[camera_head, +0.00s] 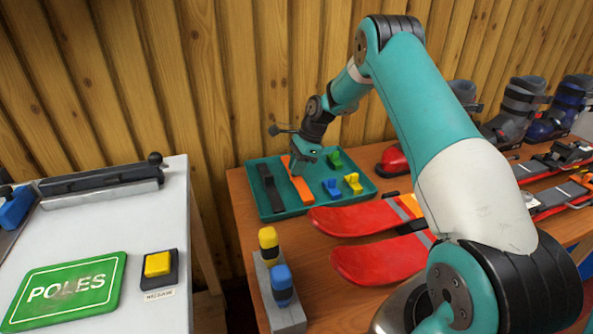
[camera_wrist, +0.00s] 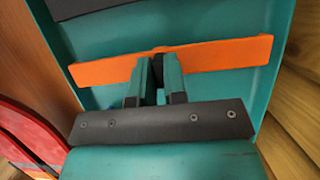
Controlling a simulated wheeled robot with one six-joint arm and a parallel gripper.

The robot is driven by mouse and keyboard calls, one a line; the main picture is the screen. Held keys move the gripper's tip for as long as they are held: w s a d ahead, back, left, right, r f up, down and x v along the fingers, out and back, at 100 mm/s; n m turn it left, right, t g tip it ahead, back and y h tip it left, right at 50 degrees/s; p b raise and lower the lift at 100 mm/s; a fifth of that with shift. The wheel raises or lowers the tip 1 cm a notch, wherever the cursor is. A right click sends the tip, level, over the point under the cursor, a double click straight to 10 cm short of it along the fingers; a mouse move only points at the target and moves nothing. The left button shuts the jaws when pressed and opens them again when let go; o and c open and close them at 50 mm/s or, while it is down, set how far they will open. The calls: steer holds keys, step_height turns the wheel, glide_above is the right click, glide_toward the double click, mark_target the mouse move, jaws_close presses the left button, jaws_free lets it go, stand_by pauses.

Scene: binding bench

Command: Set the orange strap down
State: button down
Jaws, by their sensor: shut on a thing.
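The orange strap (camera_head: 300,187) is a flat bar in the teal tray (camera_head: 276,216), right of a black strap (camera_head: 268,188). My gripper (camera_head: 298,170) is over its far end in the head view. In the wrist view the orange strap (camera_wrist: 215,55) runs across the picture, and my gripper (camera_wrist: 158,75) is shut on its middle part. The black strap (camera_wrist: 75,8) shows at the top of the wrist view. I cannot tell whether the orange strap touches the tray floor.
Green (camera_head: 334,160), blue (camera_head: 331,188) and yellow (camera_head: 353,183) pieces lie in the tray's right part. Red skis (camera_head: 350,220) lie in front of the tray. A stand (camera_head: 284,305) with yellow and blue knobs is nearer. Boots (camera_head: 515,115) stand at the right.

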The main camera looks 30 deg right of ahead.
steer(key=shift+f, duration=0.55)
steer(key=shift+f, duration=0.15)
steer(key=c, duration=1.2)
jaws_free()
steer(key=shift+o, duration=0.2)
